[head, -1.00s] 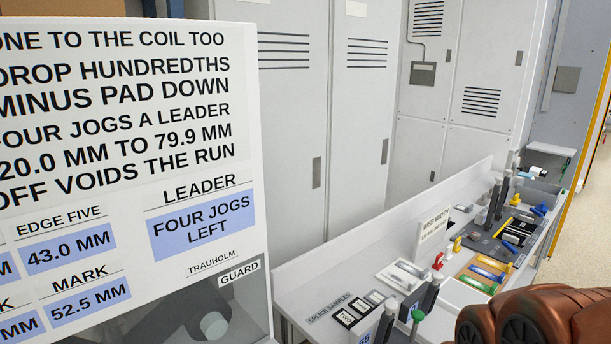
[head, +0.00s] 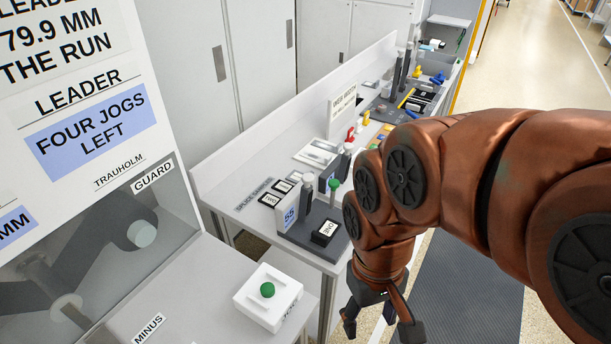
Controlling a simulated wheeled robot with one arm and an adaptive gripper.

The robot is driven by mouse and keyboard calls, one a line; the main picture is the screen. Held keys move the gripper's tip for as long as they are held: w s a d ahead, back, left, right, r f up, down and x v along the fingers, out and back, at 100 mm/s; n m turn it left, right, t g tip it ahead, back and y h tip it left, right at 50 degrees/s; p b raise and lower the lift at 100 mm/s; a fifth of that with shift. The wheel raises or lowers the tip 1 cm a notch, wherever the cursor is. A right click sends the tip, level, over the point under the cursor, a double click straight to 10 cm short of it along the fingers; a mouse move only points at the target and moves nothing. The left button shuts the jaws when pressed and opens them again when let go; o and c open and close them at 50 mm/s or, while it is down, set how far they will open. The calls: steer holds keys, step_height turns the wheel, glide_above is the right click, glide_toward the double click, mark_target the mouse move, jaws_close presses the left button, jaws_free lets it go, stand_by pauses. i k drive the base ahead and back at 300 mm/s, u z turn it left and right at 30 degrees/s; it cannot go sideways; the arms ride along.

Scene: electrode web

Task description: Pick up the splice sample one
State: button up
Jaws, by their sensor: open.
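A small black block with a white label (head: 326,232), which seems to read ONE, sits on the dark grey base of a small fixture (head: 298,232) at the near end of the bench. Several similar black blocks lie by the SPLICE SAMPLES label (head: 254,194); the nearest reads TWO (head: 269,199). My gripper (head: 381,327) is open and empty, pointing down. In the picture it is below and to the right of the ONE block, apart from it and off the bench's near end.
The fixture has dark upright posts and a green knob (head: 334,184). A white box with a green button (head: 267,290) is on the grey machine surface in front. The white sign panel (head: 75,85) is at left. Bare floor and a dark mat (head: 465,285) are at right.

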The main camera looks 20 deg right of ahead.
mark_target(328, 228)
steer(key=u, duration=0.8)
steer(key=k, duration=0.8)
steer(key=u, duration=0.6)
